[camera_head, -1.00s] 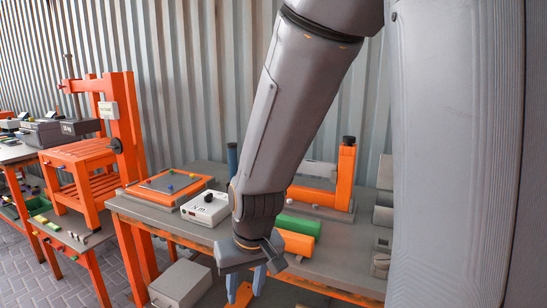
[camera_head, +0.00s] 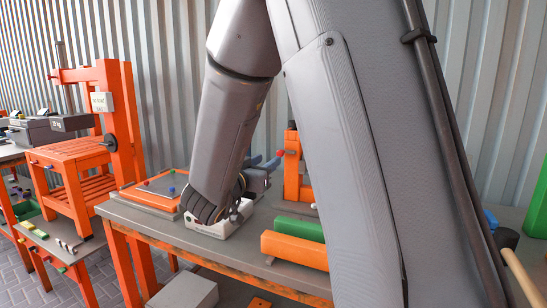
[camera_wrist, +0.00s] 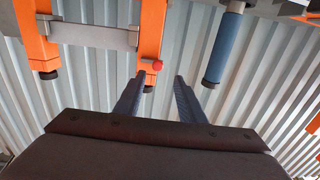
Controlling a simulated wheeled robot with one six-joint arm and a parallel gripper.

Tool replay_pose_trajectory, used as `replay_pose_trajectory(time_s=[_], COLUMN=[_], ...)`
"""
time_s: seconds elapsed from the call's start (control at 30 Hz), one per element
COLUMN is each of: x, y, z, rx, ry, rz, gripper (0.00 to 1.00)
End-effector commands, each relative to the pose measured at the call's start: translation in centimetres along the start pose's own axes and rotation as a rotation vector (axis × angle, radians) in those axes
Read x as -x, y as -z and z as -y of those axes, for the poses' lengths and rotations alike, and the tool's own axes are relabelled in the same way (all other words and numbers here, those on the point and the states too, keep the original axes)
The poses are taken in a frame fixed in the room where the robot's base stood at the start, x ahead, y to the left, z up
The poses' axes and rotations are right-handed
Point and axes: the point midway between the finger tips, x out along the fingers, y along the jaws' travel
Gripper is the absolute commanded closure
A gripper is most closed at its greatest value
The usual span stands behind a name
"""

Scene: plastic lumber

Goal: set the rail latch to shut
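The rail latch shows in the wrist view as a flat grey bar (camera_wrist: 95,35) running across two orange posts (camera_wrist: 151,35) with black end caps. In the head view one orange post (camera_head: 292,170) and a small red knob (camera_head: 281,153) show just right of my gripper; the rest is hidden behind my arm. My gripper (camera_wrist: 159,76) is open and empty, its two blue fingers spread apart. The knob appears between and just beyond the fingertips; I cannot tell the remaining distance. My gripper also shows in the head view (camera_head: 268,164).
A blue cylindrical handle (camera_wrist: 222,48) hangs right of the fingers in the wrist view. Below my wrist is a white box (camera_head: 215,224) on the bench. Green (camera_head: 298,228) and orange (camera_head: 294,250) blocks lie in front of the latch. An orange-framed board (camera_head: 152,190) lies left.

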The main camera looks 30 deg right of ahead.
Motion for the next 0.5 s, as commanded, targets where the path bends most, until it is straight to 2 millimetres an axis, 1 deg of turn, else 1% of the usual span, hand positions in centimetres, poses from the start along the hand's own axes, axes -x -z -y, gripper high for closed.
replay_pose_trajectory(time_s=[0.13,0.3,0.5], x=[-2.2,-5.0,-7.1], y=[0.1,0.1,0.1], z=[-0.6,-0.7,-0.6], rx=[0.0,0.0,-0.001], ry=[-0.015,-0.015,-0.011], rz=[-0.002,-0.002,-0.001], gripper=[0.64,0.64,0.64])
